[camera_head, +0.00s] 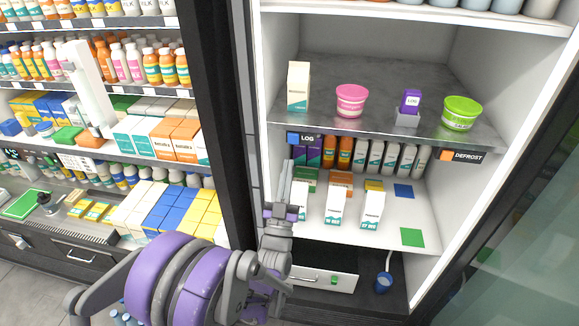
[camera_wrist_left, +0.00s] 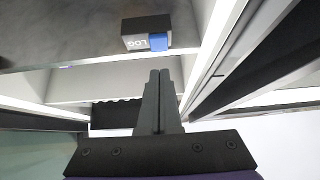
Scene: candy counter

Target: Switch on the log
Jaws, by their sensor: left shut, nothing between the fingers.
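The LOG switch (camera_head: 305,139) is a small dark block with a blue square at its left end. My left gripper (camera_head: 286,166) is shut and empty, pointing up just below and left of the switch. In the left wrist view the LOG switch (camera_wrist_left: 146,28) appears upside down above the closed fingertips (camera_wrist_left: 159,74), with a visible gap between them. My right gripper is in neither view.
The upper shelf (camera_head: 330,63) holds a carton (camera_head: 298,86), pink tub (camera_head: 351,100), purple box (camera_head: 411,101) and green tub (camera_head: 462,113). An orange DEFROST switch (camera_head: 446,155) is at its right. The dark cabinet frame (camera_head: 215,110) stands close to my left arm. Bottles and cartons fill the shelf below.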

